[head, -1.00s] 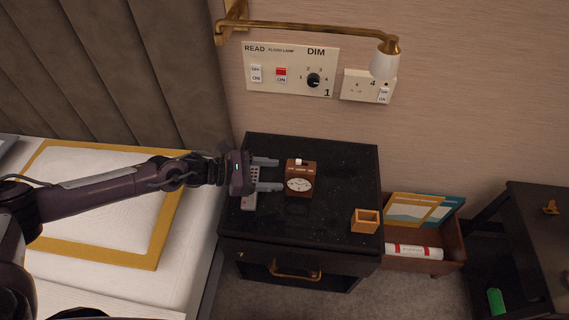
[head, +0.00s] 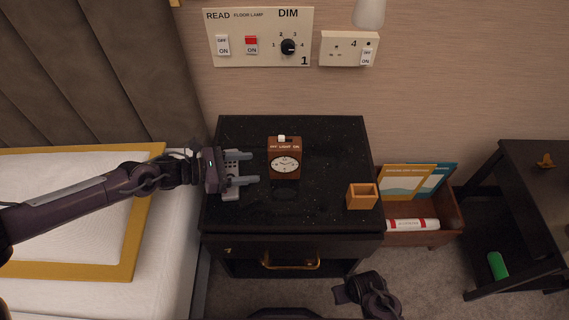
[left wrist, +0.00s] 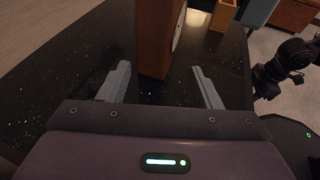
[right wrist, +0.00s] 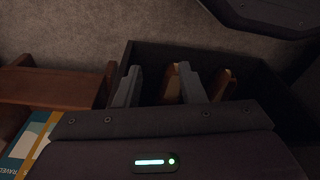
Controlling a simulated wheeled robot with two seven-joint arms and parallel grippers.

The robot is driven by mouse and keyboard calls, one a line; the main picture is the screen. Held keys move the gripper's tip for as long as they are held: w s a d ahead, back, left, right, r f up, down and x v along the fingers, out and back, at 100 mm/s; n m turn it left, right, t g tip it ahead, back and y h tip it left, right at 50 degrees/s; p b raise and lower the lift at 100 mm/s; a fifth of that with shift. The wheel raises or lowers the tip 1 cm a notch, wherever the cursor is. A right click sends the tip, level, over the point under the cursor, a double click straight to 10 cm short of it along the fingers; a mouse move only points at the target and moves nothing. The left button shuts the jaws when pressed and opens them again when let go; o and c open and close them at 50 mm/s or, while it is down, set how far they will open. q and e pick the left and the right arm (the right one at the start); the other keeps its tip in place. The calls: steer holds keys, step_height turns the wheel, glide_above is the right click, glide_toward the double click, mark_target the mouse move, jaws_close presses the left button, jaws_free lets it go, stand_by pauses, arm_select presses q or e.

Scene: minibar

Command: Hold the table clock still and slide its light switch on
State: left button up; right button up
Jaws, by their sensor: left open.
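The brown table clock (head: 284,160) stands upright on the black nightstand top, its white round dial facing the front. A small white switch knob (head: 282,138) sits on its top, above lettering that reads OFF LIGHT ON; its exact setting is hard to tell. My left gripper (head: 254,168) is open just left of the clock, fingers pointing at it, not closed on it. In the left wrist view the clock (left wrist: 156,40) shows beyond and between the open fingers. My right gripper (right wrist: 160,75) is open and empty, low in front of the nightstand.
An orange open box (head: 362,197) stands on the nightstand's (head: 330,140) right side. A wooden rack (head: 448,218) with booklets is at right. A wall panel (head: 258,37) is behind.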

mark_target(277, 168)
arm_select(q)
steer(key=shift+f, duration=0.35)
steer(key=shift+w+d+f+b, duration=0.2)
steer(key=shift+d+b, duration=0.2)
steer(key=shift+d, duration=0.2)
steer(key=b+x, duration=0.1)
steer(key=x, duration=0.3)
steer(key=shift+w+d+f, duration=0.1)
steer(key=shift+d+f, duration=0.05)
steer(key=shift+d, duration=0.05)
steer(key=b+x, duration=0.2)
steer(key=x, duration=0.1)
steer(key=shift+b, duration=0.3)
steer(key=shift+w+d+f+b, duration=0.1)
steer(key=shift+w+d+b, duration=0.15)
steer(key=shift+d, duration=0.3)
arm_select(e)
step_height(277, 168, up, 14)
steer(key=a, duration=0.2)
steer(key=shift+w+a+r+n, duration=0.2)
steer(key=shift+w+r+n, duration=0.05)
steer(key=shift+w+n, duration=0.15)
arm_select(q)
steer(key=shift+c, duration=0.2)
